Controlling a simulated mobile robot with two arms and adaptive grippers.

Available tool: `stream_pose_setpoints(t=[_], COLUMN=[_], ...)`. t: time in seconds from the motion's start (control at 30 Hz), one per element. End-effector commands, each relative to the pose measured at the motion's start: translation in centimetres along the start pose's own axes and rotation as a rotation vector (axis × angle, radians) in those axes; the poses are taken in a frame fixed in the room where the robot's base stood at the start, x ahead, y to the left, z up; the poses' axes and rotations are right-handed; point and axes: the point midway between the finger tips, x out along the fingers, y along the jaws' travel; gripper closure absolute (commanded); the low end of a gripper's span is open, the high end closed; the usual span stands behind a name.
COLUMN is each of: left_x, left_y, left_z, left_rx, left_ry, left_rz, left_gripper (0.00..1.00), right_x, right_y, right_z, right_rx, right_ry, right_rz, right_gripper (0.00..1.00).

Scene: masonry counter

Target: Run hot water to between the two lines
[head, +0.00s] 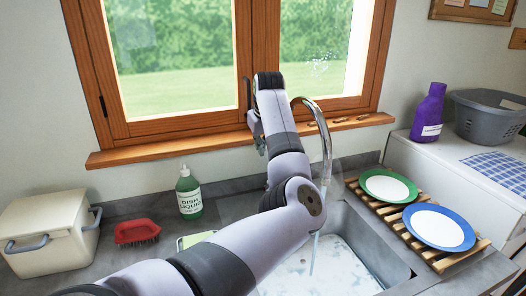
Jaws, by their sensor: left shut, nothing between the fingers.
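The chrome tap (327,143) arches up behind my left arm and down over the sink. Its base is hidden, and no handle is clearly visible. A thin stream of water (314,252) falls into the grey sink (378,245). Water with white suds (340,268) covers the visible sink floor. My left arm hides the sink's left part. I cannot make out the two lines or the water level against them. My left gripper (259,137) is shut and empty, left of the tap and in front of the window. My right gripper is out of view.
Green dish liquid (189,196), a red brush (138,232) and a cream box (45,235) stand left. A wooden rack (398,222) with green-rimmed (390,187) and blue-rimmed (438,227) plates is right of the sink. A purple bottle (428,115) and grey basket (487,117) stand behind.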

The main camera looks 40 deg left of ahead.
Motion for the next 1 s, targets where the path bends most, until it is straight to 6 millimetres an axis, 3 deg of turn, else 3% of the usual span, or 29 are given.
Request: stream_pose_setpoints(t=[0.37, 0.6, 1.0], left_x=[7.7, 8.2, 8.5], left_y=[0.0, 0.0, -0.1], left_z=[0.2, 3.3, 3.9], left_rx=[0.003, 0.0, 0.0], left_ry=[-0.003, -0.001, 0.0], left_rz=[-0.002, 0.0, -0.001], left_gripper=[1.0, 1.0, 1.0], right_x=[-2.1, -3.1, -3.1], right_y=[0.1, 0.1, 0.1], right_z=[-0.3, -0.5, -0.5], right_rx=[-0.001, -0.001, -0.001], right_ry=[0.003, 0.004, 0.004], right_rz=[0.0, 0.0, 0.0], right_gripper=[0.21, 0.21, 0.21])
